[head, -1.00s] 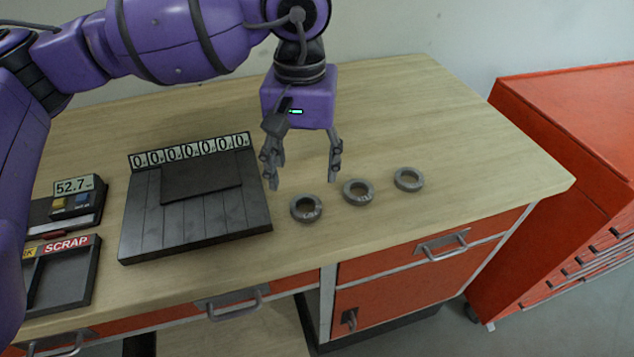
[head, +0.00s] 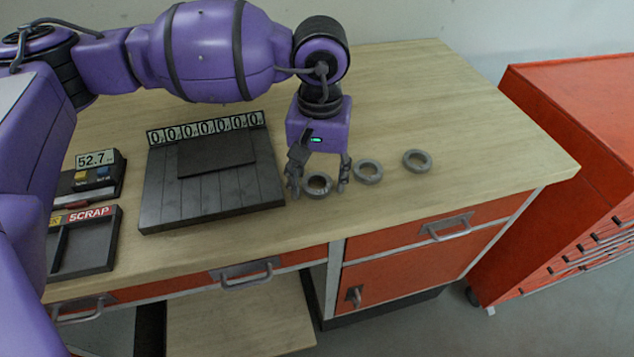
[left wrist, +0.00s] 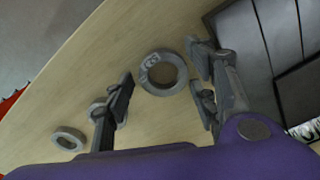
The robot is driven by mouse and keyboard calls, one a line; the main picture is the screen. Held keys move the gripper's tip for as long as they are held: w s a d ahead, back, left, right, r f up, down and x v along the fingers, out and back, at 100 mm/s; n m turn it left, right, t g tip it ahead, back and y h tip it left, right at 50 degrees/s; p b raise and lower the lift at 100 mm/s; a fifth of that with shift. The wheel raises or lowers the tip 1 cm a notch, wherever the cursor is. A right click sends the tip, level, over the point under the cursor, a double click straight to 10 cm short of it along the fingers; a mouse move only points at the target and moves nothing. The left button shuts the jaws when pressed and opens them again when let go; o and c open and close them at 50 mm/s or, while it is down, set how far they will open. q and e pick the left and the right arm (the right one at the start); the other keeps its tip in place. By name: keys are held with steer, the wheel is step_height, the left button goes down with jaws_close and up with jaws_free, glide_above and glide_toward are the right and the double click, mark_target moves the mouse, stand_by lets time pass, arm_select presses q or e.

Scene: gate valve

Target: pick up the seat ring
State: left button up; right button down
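Three grey metal rings lie in a row on the wooden bench top. The left ring (head: 318,185) is between the fingers of my left gripper (head: 318,188), which is open and low around it. In the left wrist view this ring (left wrist: 164,55) lies between the two fingertips (left wrist: 164,80), with a visible gap to the left finger. The middle ring (head: 368,172) and the right ring (head: 417,160) lie to the right of the gripper. Markings on the rings are too small to read. My right gripper is not in view.
A dark slatted tray with a row of counters (head: 215,190) stands just left of the gripper. Further left are a display reading 52.7 (head: 95,160) and a SCRAP bin (head: 85,245). The bench (head: 480,120) is clear at the back right. A red cabinet (head: 580,150) stands beyond.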

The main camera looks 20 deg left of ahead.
arm_select(q)
steer(key=c, duration=1)
steer(key=shift+o, duration=0.2)
steer(key=shift+r, duration=0.1)
